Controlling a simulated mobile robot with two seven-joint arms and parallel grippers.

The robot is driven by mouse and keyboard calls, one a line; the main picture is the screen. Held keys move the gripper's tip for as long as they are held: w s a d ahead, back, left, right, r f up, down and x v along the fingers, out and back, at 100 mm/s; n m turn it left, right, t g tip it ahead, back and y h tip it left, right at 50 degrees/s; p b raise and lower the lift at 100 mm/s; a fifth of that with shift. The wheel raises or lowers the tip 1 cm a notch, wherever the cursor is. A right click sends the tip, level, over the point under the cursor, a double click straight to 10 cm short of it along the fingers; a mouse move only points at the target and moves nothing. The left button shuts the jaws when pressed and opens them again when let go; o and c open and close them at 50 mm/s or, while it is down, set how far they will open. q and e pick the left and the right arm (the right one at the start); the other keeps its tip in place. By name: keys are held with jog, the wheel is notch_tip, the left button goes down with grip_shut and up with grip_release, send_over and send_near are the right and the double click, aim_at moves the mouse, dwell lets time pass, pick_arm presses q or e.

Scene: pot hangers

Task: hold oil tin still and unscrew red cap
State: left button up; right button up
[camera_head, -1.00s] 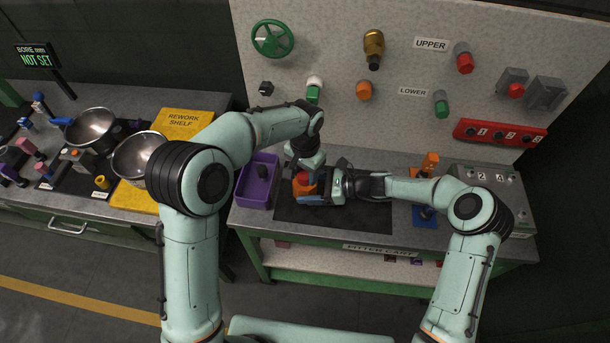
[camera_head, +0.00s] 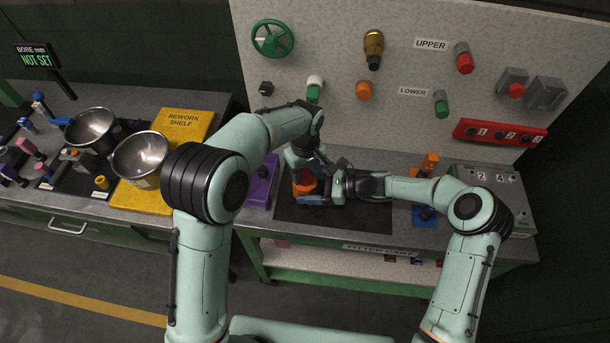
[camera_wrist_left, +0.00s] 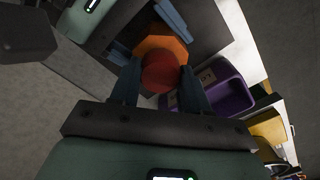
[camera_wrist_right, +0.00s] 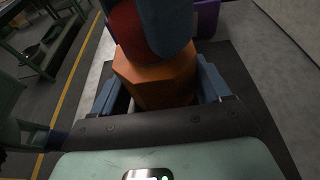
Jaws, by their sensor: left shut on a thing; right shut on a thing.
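The orange oil tin (camera_head: 304,187) stands on the dark mat of the bench, partly hidden by my grippers in the head view. My right gripper (camera_wrist_right: 155,88) is shut on the tin's orange body from the side. The red cap (camera_wrist_left: 161,72) sits on top of the tin. My left gripper (camera_wrist_left: 160,92) comes from above, and its two blue fingers are shut on the cap, one on each side. In the right wrist view the cap (camera_wrist_right: 127,25) shows partly behind a blue finger.
A purple bin (camera_head: 262,182) stands just left of the tin. An orange and blue fixture (camera_head: 428,190) is to the right. Bare dark mat (camera_head: 345,220) lies in front of the tin.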

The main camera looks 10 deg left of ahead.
pick_arm(q)
jog(key=o, duration=1.3)
jog(key=m, duration=1.8)
jog(key=shift+m, duration=0.4)
jog(key=m, duration=0.5)
jog(key=shift+c, duration=0.3)
